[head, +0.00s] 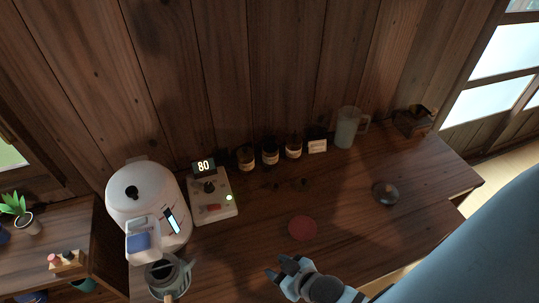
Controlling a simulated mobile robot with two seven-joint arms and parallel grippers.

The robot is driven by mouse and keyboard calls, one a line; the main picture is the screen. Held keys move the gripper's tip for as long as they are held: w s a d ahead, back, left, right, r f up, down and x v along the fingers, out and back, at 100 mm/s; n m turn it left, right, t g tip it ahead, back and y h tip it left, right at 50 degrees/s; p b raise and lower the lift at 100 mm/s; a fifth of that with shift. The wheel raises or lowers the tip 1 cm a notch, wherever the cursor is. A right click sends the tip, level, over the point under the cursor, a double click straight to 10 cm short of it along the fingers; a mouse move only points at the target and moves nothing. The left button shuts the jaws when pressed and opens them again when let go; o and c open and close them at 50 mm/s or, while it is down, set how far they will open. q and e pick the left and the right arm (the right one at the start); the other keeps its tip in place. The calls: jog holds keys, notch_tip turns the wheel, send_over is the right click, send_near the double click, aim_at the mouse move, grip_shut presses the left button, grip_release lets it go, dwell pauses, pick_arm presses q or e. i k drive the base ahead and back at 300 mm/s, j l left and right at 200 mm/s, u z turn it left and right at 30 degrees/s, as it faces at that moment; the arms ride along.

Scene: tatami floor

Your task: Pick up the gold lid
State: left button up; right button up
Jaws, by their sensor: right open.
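A round, dark lid-like object with a knob on top (385,192) lies on the right part of the wooden counter. Its colour looks dark grey-brown in this light, so I cannot tell if it is gold. My right gripper (279,268) is open and empty near the counter's front edge. It is to the left of the lid-like object and nearer to me, clearly apart from it. My left gripper is not in view.
A red round mat (303,228) lies just beyond my right gripper. Dark bottles (270,153) and a pitcher (347,128) line the back. The counter between mat and lid-like object is clear.

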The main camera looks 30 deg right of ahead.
aim_at(302, 184)
jog(key=k+l+z, duration=0.2)
jog(key=z, duration=0.25)
jog(key=k+l+z, duration=0.25)
jog(key=z, duration=0.25)
jog(key=i+l+z, duration=0.25)
jog(key=l, duration=0.2)
jog(key=i+l+z, duration=0.3)
jog(key=l, duration=0.15)
